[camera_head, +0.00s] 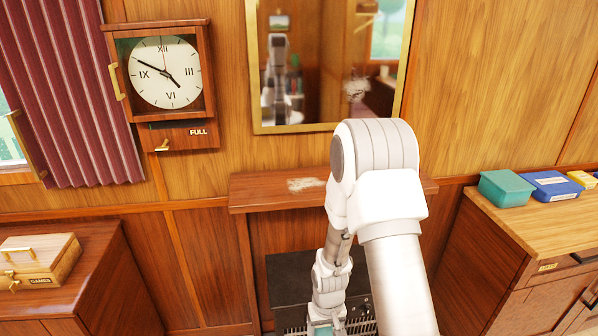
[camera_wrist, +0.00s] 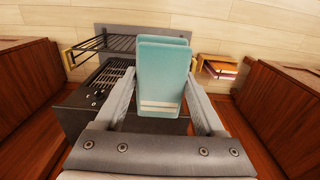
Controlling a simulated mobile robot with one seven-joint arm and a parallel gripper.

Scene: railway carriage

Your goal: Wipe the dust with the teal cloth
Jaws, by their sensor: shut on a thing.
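The teal cloth (camera_wrist: 162,68) is a folded pad with pale stripes near its lower end. My gripper (camera_wrist: 161,92) is shut on it, one finger on each side, and holds it upright in the wrist view. A bit of the cloth (camera_head: 321,331) shows at the bottom edge of the head view, low in front of the dark cabinet. A pale patch of dust (camera_head: 306,184) lies on the narrow wooden shelf (camera_head: 262,189) under the mirror. A pale smudge (camera_head: 355,88) shows on the mirror (camera_head: 325,70); I cannot tell whether it is dust. My arm hides the shelf's right part.
A dark vented cabinet (camera_head: 288,275) stands below the shelf. A clock in a wooden case (camera_head: 163,72) hangs to the left. A wooden box (camera_head: 38,262) sits on the left cabinet. A teal box (camera_head: 506,188) and a blue box (camera_head: 550,186) stand on the right counter.

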